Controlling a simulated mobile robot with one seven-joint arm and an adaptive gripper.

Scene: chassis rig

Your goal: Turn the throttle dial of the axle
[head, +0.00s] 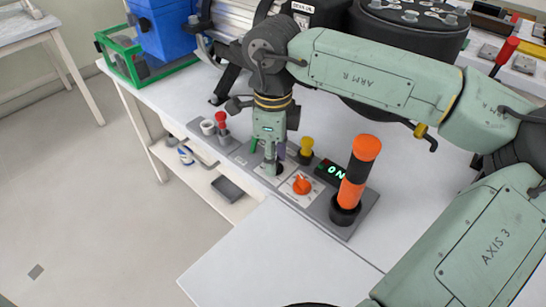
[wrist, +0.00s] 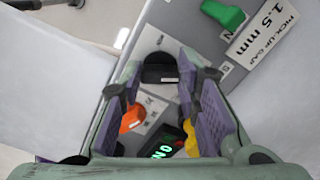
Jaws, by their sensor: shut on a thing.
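My gripper (head: 272,165) points down over the grey control panel (head: 233,154). In the wrist view my gripper (wrist: 160,72) has its purple-padded fingers on either side of a black dial (wrist: 160,74), shut on it. I take this to be the throttle dial; I cannot read its label. In the head view the dial (head: 279,169) is mostly hidden by the fingers. An orange knob (head: 302,185) sits beside it on a pale plate, and also shows between the fingers in the wrist view (wrist: 132,118), farther from the tips.
A red knob (head: 221,119) and a white-topped knob (head: 208,127) stand left. The front bench is clear.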

